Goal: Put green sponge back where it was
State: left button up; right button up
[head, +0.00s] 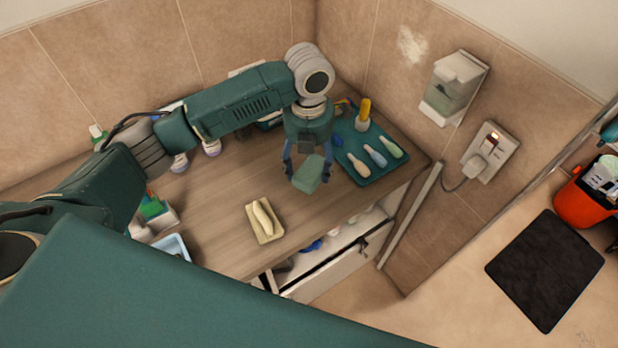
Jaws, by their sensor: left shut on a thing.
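The green sponge (308,175) is held between the fingers of my left gripper (308,168) in the head view. My left gripper is shut on the sponge, pointing down over the right part of the wooden counter (215,205). The sponge appears to be above the counter, left of the teal tray; its exact height is hard to tell. My right gripper is not in view.
The teal tray (371,170) holds several bottle-like items and a yellow-topped item (363,112). A beige dish (264,222) with a pale bar lies on the counter front. An open drawer (335,262) juts below. A dispenser (453,88) and a plugged outlet (490,152) are on the wall.

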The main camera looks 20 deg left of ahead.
aim_at(309, 163)
pick_arm(q)
notch_tip(309, 163, down, 4)
jog(key=shift+w+f+p, duration=0.15)
jog(key=shift+f+p, duration=0.1)
jog(key=shift+p, duration=0.15)
notch_tip(309, 163, down, 2)
jog(key=shift+f+p, duration=0.25)
jog(key=shift+p, duration=0.15)
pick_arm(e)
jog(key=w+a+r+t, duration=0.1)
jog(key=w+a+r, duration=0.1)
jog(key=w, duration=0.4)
pick_arm(q)
jog(key=shift+f, duration=0.75)
jog(key=o, duration=1.2)
jog(key=shift+r, duration=0.1)
jog(key=shift+c, duration=0.2)
jog(key=shift+o, duration=0.4)
notch_tip(309, 163, up, 11)
jog(key=b, duration=0.4)
jog(key=shift+r, duration=0.65)
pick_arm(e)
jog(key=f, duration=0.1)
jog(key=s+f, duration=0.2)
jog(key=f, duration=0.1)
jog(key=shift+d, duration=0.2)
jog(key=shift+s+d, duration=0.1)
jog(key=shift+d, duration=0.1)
